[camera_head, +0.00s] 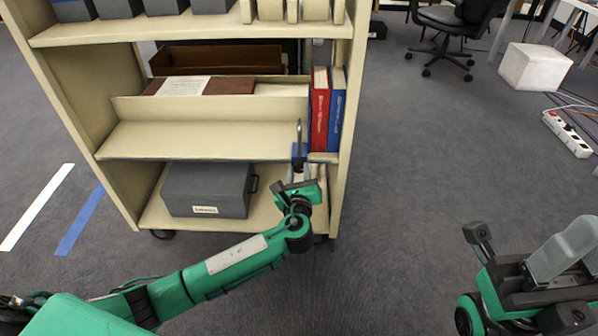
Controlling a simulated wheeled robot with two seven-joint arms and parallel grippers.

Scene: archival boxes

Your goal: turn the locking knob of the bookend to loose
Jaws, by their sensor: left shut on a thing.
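The bookend (299,133) shows as a thin upright metal piece just left of the red and blue books, at the right end of the middle shelf. A small blue part (299,150) sits at its lower end by the shelf edge. My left gripper (298,177) reaches up to it from below, in front of the cart. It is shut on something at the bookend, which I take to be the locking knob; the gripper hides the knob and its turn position. My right gripper (520,262) is at the lower right, away from the cart; its jaw opening is unclear.
The cream shelf cart (343,130) holds a red book (319,115), a blue book (336,115) and a brown tray (215,60). A grey archival box (208,190) stands on the bottom shelf. Carpet right of the cart is clear; a power strip (567,134) lies farther right.

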